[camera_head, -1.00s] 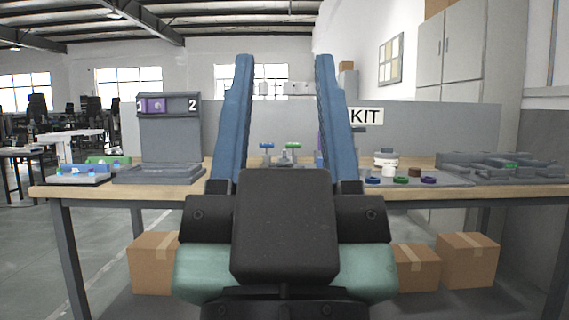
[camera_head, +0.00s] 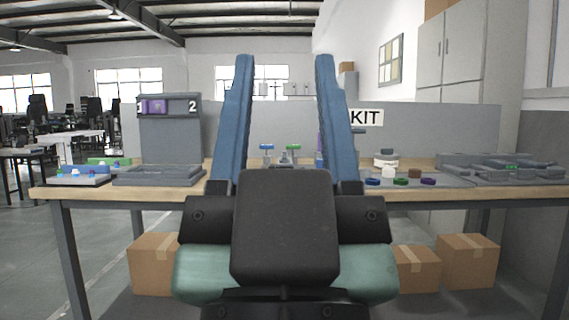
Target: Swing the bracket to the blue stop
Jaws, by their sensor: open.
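My gripper (camera_head: 284,60) is open, its two long blue fingers pointing away over the bench with a wide gap between them. Between the fingers, farther back on the bench, a blue-topped post (camera_head: 266,147) stands at left and a green-topped post (camera_head: 293,147) at right. A small grey piece (camera_head: 285,158) sits low by these posts; it may be the bracket, but it is too small to tell its shape or angle. My gripper appears empty, and I see no contact with these parts. The fingers and wrist hide some of the bench.
The wooden bench (camera_head: 200,189) carries a grey panel with a purple piece (camera_head: 153,106) at left. At right are a white jar (camera_head: 385,161), several coloured rings (camera_head: 401,181) and grey fixtures (camera_head: 510,166). Cardboard boxes (camera_head: 468,261) sit beneath. A grey partition (camera_head: 440,130) stands behind.

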